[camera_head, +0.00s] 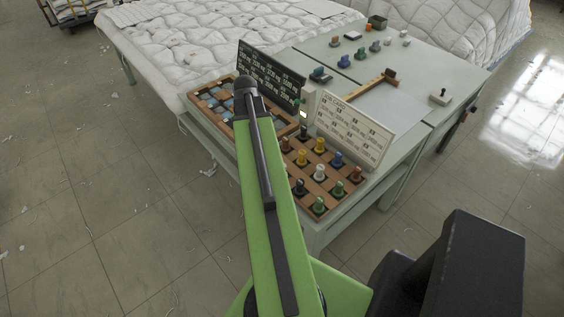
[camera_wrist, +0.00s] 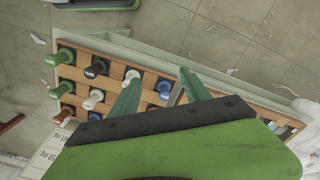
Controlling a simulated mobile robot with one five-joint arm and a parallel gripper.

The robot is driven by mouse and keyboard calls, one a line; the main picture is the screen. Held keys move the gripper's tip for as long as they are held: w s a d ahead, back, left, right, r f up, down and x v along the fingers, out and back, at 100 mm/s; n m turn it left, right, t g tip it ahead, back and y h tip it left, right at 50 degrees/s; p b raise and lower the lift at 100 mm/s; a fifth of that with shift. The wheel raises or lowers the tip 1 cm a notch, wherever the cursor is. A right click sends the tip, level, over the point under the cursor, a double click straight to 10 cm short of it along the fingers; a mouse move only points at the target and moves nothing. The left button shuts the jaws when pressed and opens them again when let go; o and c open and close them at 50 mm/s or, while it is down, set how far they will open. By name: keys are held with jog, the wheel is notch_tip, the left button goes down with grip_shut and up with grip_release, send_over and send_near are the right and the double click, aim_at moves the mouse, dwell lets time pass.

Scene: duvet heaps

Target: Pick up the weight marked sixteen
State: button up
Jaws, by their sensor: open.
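Several knobbed weights stand in a wooden compartment tray (camera_head: 333,208) on the pale green table in the head view. Their tops are green, blue, white, yellow, black and brown. The tray also shows in the wrist view (camera_wrist: 82,79), with green weights (camera_wrist: 64,56), dark weights (camera_wrist: 97,68) and white weights (camera_wrist: 95,97). No number sixteen can be made out. In the wrist view my gripper (camera_wrist: 158,80) is open above the tray. A blue weight (camera_wrist: 163,87) shows between its fingers, and a white weight (camera_wrist: 132,74) is beside the left fingertip. My arm hides the gripper in the head view.
A black sign (camera_head: 270,78) and a white job card (camera_head: 353,130) stand behind the trays. A second tray (camera_head: 213,104) holds bluish pieces at left. A wooden bar (camera_head: 365,88) and small items lie farther back.

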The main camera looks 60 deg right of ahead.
jog(key=s+d+r+m+p, duration=0.2)
jog(key=s+d+r+m, duration=0.1)
jog(key=s+d, duration=0.5)
jog(key=f+b, duration=1.8)
jog(key=shift+s+a, duration=0.15)
jog(key=shift+a, duration=0.15)
jog(key=shift+r, duration=0.25)
grip_shut()
